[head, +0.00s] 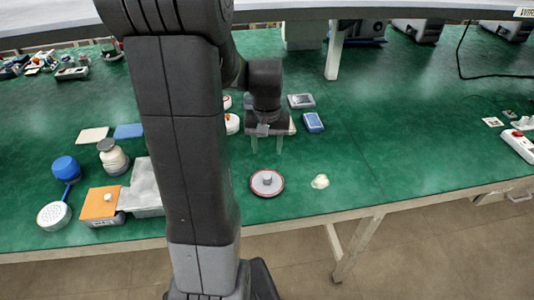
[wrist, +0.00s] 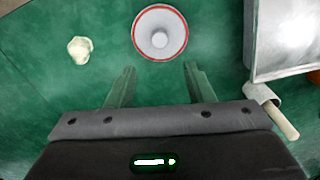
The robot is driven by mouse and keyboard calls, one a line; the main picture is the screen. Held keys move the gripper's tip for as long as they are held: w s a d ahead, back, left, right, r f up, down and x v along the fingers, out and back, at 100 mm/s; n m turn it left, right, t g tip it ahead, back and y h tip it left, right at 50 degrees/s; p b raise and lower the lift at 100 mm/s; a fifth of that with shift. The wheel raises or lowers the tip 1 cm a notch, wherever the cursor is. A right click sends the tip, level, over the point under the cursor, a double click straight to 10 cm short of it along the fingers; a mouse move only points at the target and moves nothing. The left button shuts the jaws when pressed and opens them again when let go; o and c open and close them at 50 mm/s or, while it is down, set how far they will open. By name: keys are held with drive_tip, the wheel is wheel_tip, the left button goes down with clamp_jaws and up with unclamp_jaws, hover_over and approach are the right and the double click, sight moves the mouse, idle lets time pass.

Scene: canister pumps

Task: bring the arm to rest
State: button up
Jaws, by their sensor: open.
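My gripper (head: 266,145) is open and empty above the green table. In the wrist view its two fingers (wrist: 157,85) stand wide apart with nothing between them. A round white disc with a red rim and a grey knob (head: 267,183) lies on the table in front of the gripper. It also shows in the wrist view (wrist: 160,32), beyond the fingertips and apart from them. My arm hides part of the table's middle in the head view.
A pale crumpled lump (head: 320,181) lies right of the disc. Small devices (head: 313,122) lie behind the gripper. The table's right middle is clear.

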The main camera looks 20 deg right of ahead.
sight(267, 176)
idle(0.4)
wheel_tip(267, 176, down, 12)
drive_tip(key=shift+f+b, duration=0.1)
drive_tip(key=shift+b, duration=0.2)
drive_tip(key=shift+w+r, duration=0.1)
drive_tip(key=shift+r, duration=0.85)
